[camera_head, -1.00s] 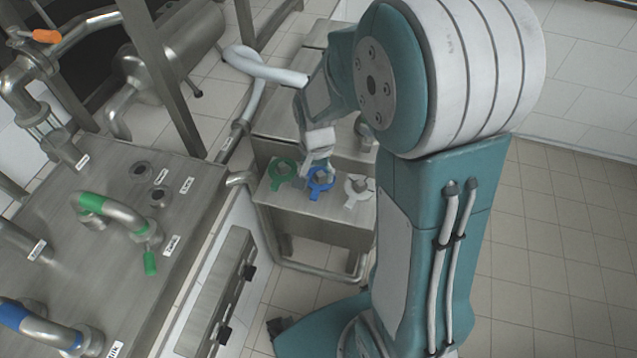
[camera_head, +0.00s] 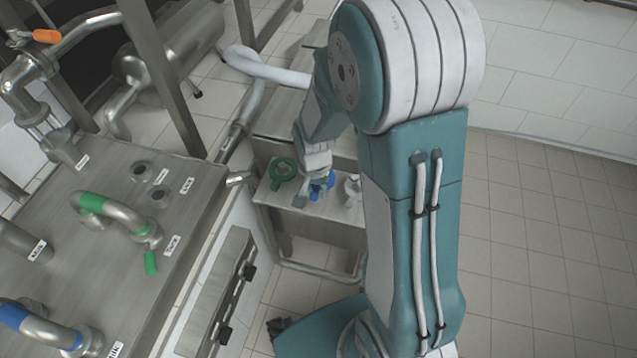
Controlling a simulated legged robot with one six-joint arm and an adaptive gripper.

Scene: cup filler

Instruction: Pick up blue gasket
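The blue gasket (camera_head: 322,188) is at the middle of the small steel bench (camera_head: 330,222), partly hidden by my gripper (camera_head: 314,190). My gripper reaches down from above, its fingers at the gasket. I cannot tell whether the fingers are closed on it, or whether it rests on the bench or is slightly raised. The green gasket (camera_head: 282,172) lies flat on the bench to the left. The white gasket (camera_head: 353,190) is to the right, partly hidden by my arm.
A steel counter (camera_head: 110,225) with green-handled (camera_head: 115,210) and blue-handled (camera_head: 35,325) pipes stands at the left. A white hose (camera_head: 265,68) and steel post (camera_head: 160,75) are behind. Tiled floor is open at the right.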

